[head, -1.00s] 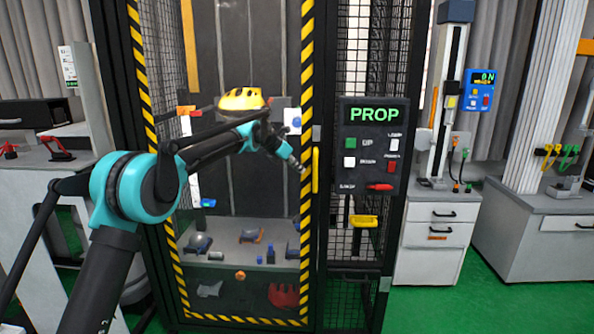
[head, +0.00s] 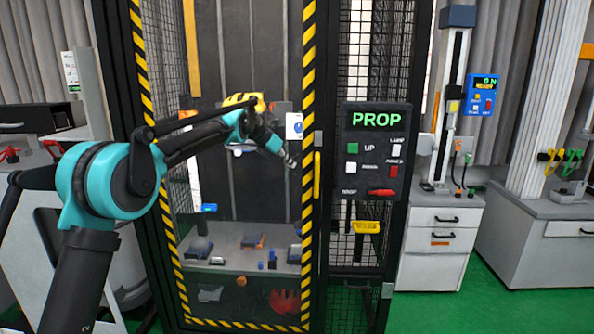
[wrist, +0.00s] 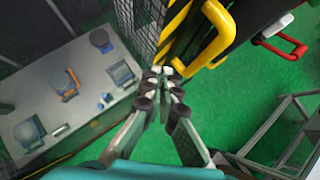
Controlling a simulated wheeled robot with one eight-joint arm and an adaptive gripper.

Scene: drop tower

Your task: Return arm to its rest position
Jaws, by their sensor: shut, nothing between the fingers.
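My gripper (wrist: 163,75) is shut with nothing between its fingers. In the wrist view its fingertips meet above the green floor, close to a yellow door handle (wrist: 212,35) and apart from it as far as I can tell. In the head view my gripper (head: 291,161) is small, at the end of my teal and black arm, in front of the drop tower door (head: 308,120) with its yellow and black striped frame. The arm is bent and extended to the right across the door.
A control panel (head: 376,150) reading PROP, with a red lever (head: 381,193), is right of the door. A yellow handle (head: 366,227) sits below it. A shelf with several parts shows behind the door. A cabinet (head: 432,248) stands right. Green floor (head: 435,312) is free in front.

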